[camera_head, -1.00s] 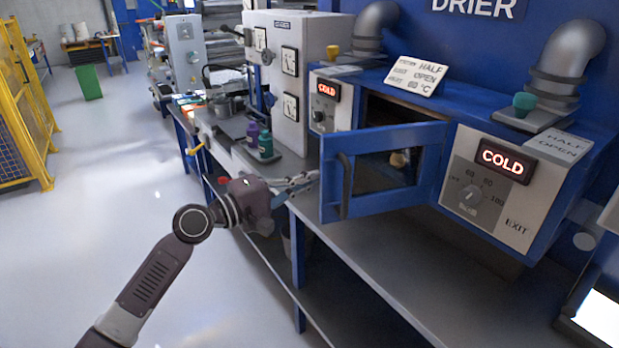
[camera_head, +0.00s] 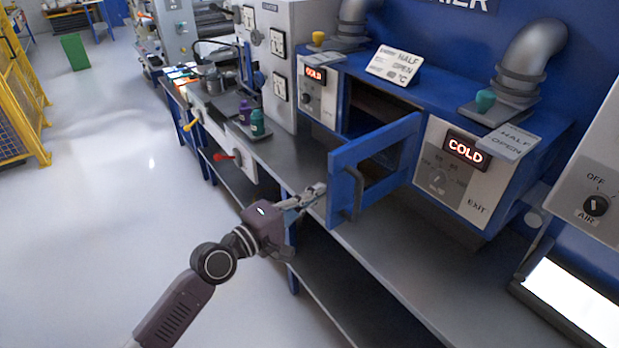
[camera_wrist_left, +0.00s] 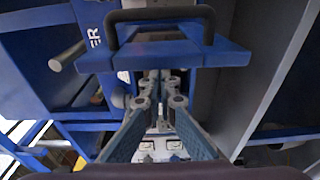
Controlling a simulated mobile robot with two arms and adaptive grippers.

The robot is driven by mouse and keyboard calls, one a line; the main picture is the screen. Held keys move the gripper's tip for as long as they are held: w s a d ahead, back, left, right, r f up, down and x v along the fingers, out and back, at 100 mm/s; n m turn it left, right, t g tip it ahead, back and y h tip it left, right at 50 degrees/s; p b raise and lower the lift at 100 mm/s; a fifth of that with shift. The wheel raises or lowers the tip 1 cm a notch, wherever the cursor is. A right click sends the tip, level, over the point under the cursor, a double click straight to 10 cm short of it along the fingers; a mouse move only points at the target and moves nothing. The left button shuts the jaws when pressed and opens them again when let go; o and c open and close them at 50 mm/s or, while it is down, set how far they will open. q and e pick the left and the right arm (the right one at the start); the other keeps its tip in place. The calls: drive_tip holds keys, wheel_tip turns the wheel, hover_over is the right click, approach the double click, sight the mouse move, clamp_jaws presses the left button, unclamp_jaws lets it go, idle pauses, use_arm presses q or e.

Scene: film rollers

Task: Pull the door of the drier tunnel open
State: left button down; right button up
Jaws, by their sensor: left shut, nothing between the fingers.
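The drier tunnel door (camera_head: 405,128) is a blue frame with a window. It stands well open, hinged at its right side, its free edge swung out over the bench. Its dark handle (camera_head: 357,192) is on the outer face near the free edge. It also shows at the top of the left wrist view (camera_wrist_left: 160,14). My left gripper (camera_head: 318,190) is shut and empty, its tips at the door's free edge, beside the handle and not around it. I cannot tell whether they touch the door. In the left wrist view the fingers (camera_wrist_left: 162,80) point toward the blue frame (camera_wrist_left: 220,55). My right gripper is out of view.
The blue drier (camera_head: 450,95) has lit COLD signs and a dark opening behind the door. The grey bench (camera_head: 400,255) runs beneath. Purple and green bottles (camera_head: 257,122) stand left on a tray. A red-handled lever (camera_head: 222,157) sticks out at the bench front.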

use_arm(q)
drive_tip(key=s+d+p, duration=0.2)
drive_tip(key=s, duration=0.1)
drive_tip(key=shift+s+d+r, duration=0.1)
drive_tip(key=shift+d+r, duration=0.1)
drive_tip(key=shift+d, duration=0.1)
drive_tip(key=shift+s+d+f+p, duration=0.2)
drive_tip(key=shift+s+d+p, duration=0.2)
drive_tip(key=shift+s+d, duration=0.1)
drive_tip(key=shift+w+a, duration=0.1)
drive_tip(key=shift+w, duration=0.05)
